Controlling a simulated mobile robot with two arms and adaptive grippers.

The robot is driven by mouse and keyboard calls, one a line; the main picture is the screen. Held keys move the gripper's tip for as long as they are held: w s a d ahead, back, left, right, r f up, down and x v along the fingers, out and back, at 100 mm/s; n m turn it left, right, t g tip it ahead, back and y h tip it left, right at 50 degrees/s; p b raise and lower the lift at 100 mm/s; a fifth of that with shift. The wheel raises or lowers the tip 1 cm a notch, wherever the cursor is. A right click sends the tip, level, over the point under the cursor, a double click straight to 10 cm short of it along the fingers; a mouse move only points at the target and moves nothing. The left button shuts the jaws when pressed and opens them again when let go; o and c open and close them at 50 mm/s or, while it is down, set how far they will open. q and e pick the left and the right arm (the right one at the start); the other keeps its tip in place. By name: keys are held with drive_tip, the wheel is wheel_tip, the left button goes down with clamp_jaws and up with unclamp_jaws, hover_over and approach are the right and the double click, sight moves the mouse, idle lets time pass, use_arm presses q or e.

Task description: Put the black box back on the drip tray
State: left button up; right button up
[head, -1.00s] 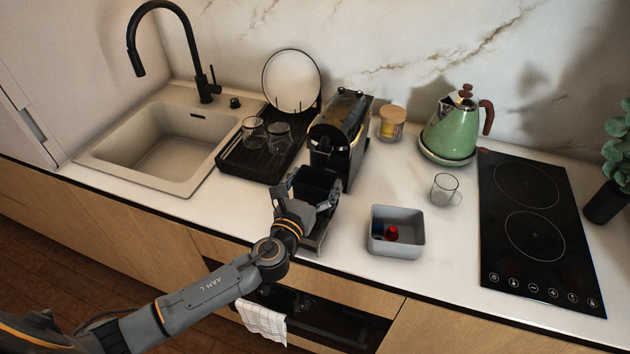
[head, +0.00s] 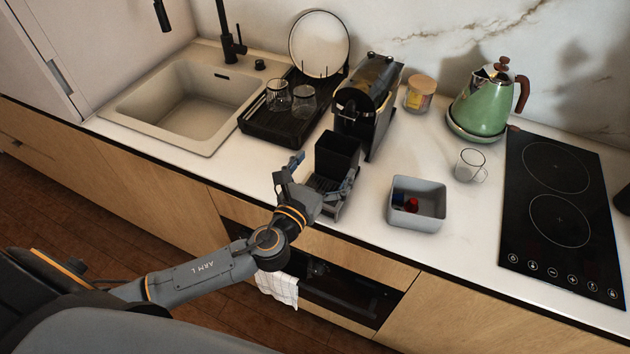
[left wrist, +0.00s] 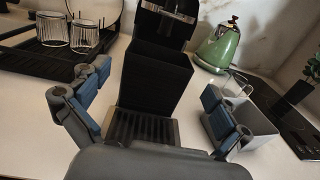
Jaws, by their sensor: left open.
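The black box (head: 336,158) is an open-topped bin that stands upright at the front of the black coffee machine (head: 366,105). In the left wrist view the box (left wrist: 155,78) rests at the back of the slatted drip tray (left wrist: 143,127), whose front slats show bare. The tray also shows in the head view (head: 327,185). My left gripper (head: 320,178) is open in front of the box. In the left wrist view its fingers (left wrist: 150,105) are spread wide to either side of the tray, apart from the box. My right gripper is not in view.
A grey bin (head: 417,205) with small coloured items stands right of the tray, near the right finger. A glass mug (head: 470,165), a green kettle (head: 484,100) and a hob (head: 560,210) are farther right. A dish rack (head: 285,115) with glasses is on the left.

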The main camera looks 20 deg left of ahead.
use_arm(q)
drive_tip(key=s, duration=0.2)
drive_tip(key=s+b, duration=0.1)
drive_tip(key=s, duration=0.1)
drive_tip(key=shift+s+a+f, duration=0.1)
drive_tip(key=shift+s+a, duration=0.1)
drive_tip(key=shift+s, duration=0.55)
